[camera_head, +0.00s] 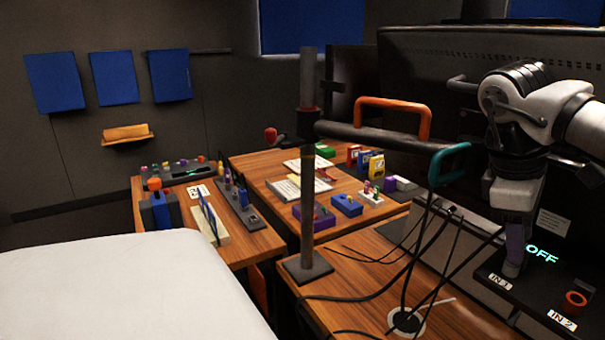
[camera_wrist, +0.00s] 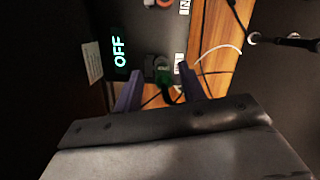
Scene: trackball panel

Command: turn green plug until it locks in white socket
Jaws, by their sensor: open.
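My gripper (camera_head: 514,262) reaches down to the dark panel beside the IN 1 label in the head view. In the wrist view its two purple fingers (camera_wrist: 160,72) are apart, one on each side of the green plug (camera_wrist: 163,77). The plug sits at the panel with a dark cable trailing from it. I cannot tell whether a finger touches it. The head view hides the plug behind my gripper. The white socket is not clearly visible; plug and fingers cover that spot.
An orange-ringed socket (camera_head: 577,298) sits by the IN 2 label. A lit OFF display (camera_head: 541,254) is just right of my gripper. Black cables (camera_head: 405,270) run over the wooden table. A post (camera_head: 307,170) with an orange handle (camera_head: 395,103) and a teal handle (camera_head: 448,160) stands left.

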